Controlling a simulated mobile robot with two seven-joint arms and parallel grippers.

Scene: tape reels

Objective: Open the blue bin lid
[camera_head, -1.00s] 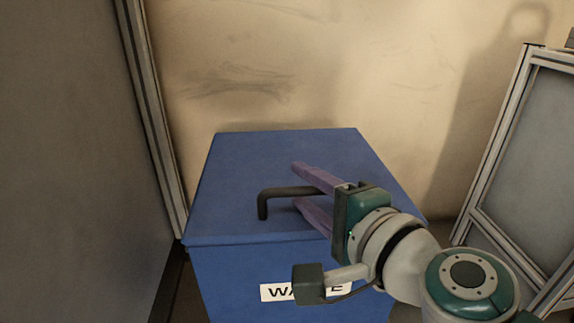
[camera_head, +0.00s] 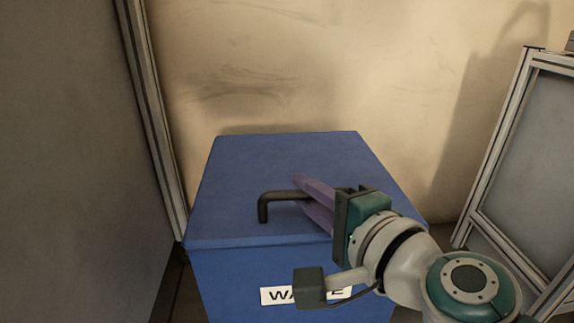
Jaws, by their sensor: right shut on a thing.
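The blue bin (camera_head: 240,275) stands in the middle of the head view, with a partly covered white label on its front. Its blue lid (camera_head: 250,165) lies flat and closed on top. A dark bar handle (camera_head: 264,207) is fixed on the lid. My right gripper (camera_head: 300,192) comes in from the right, with its purple fingers shut on the handle, one on the far side and one on the near side. The gripper hides the handle's right end. My left gripper is out of view.
A grey panel with a metal post (camera_head: 150,120) stands close on the bin's left. A stained beige wall (camera_head: 330,70) is behind it. A metal-framed panel (camera_head: 490,150) stands on the right, with a gap between it and the bin.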

